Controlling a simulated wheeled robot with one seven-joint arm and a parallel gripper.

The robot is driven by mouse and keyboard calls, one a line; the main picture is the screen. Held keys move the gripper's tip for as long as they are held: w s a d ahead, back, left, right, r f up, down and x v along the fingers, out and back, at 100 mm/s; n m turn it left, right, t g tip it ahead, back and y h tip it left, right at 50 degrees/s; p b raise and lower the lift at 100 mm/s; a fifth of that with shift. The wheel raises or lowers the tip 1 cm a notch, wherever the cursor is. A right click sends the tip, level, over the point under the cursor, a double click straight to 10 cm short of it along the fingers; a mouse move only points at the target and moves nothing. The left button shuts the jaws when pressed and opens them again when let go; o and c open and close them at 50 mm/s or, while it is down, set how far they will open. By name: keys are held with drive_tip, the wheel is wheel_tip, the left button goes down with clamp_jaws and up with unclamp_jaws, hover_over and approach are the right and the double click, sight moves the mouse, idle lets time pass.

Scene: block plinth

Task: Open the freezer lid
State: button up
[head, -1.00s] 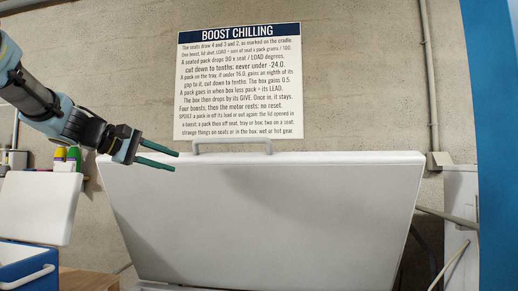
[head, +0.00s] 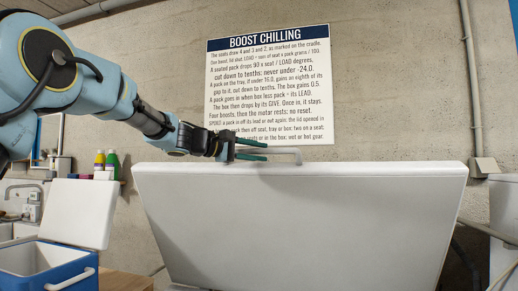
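The white freezer lid (head: 305,225) stands raised and steeply tilted in the middle of the head view, its broad face toward me. A grey bar handle (head: 285,152) runs along its top edge. My gripper (head: 266,151), with dark green fingers, is at the left end of the handle, just above the lid's top edge. The fingers show one above the other with a gap between them. I cannot tell whether they touch the handle. The freezer's body is mostly hidden below the lid.
A blue cool box (head: 45,268) with its white lid (head: 80,212) raised stands at the lower left. Several bottles (head: 107,162) and a sink (head: 15,232) are behind it. A sign (head: 268,88) hangs on the wall behind the freezer lid. A white cabinet (head: 503,225) stands at the right.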

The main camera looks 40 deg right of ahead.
drive_tip(key=shift+d, duration=0.2)
clamp_jaws()
drive_tip(key=shift+f, duration=0.1)
idle(1.3)
